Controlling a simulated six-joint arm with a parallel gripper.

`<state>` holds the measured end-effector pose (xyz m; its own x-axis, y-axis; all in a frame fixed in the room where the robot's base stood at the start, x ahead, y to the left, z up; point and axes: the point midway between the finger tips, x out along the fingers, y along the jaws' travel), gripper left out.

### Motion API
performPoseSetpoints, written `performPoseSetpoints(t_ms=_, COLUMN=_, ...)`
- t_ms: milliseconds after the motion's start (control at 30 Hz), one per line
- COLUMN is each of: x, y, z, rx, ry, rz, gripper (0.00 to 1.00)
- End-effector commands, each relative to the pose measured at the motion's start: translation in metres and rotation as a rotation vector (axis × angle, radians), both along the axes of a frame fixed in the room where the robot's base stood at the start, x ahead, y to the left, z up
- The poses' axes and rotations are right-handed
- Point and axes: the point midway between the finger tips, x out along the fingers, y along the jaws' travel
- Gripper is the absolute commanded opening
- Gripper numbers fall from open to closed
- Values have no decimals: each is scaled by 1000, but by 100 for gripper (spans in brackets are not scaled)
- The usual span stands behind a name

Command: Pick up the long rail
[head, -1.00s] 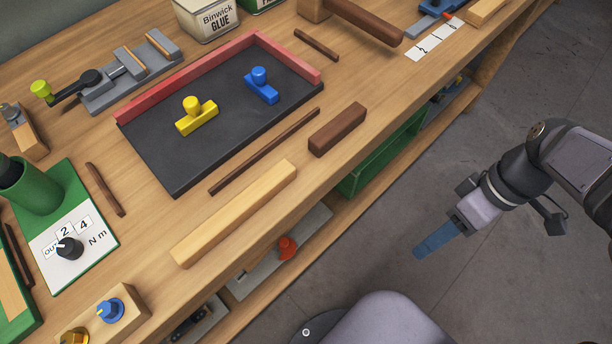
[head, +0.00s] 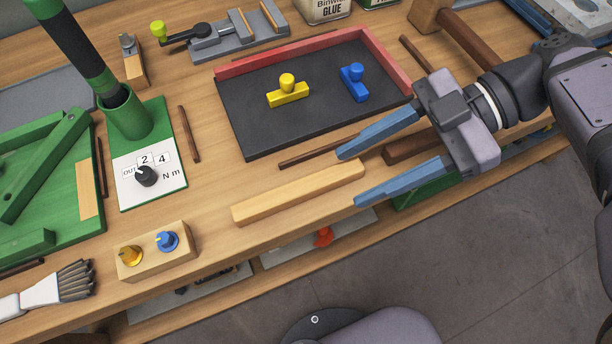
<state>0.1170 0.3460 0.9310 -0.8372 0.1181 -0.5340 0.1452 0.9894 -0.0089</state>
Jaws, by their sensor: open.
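A long thin dark-brown rail (head: 305,157) lies on the bench along the front edge of the black tray (head: 250,120). Its right end is hidden behind my gripper. A thicker light wooden bar (head: 290,195) lies in front of it, nearer the bench's front edge. I cannot tell for sure which of the two is the long rail. My gripper (head: 350,179) is open and empty, its two blue fingers pointing left. Its fingertips show over the right ends of both pieces. A dark wooden block (head: 405,149) shows partly between the fingers.
The tray has red walls (head: 295,56) at back and right and holds a yellow piece (head: 288,94) and a blue piece (head: 354,85). Short dark strips (head: 189,134) lie nearby. A knob block (head: 150,250) stands at the front left. A mallet (head: 465,35) lies at the back right.

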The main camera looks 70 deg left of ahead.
Motion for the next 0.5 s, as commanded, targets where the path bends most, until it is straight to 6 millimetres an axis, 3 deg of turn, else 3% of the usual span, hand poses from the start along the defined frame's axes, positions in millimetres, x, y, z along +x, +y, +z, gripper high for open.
performPoseSetpoints(t_ms=200, x=-8, y=12, z=1, rx=20, ry=54, rz=-45, gripper=48)
performPoseSetpoints(t_ms=500, x=-17, y=15, z=0, rx=20, ry=62, rz=-49, gripper=48)
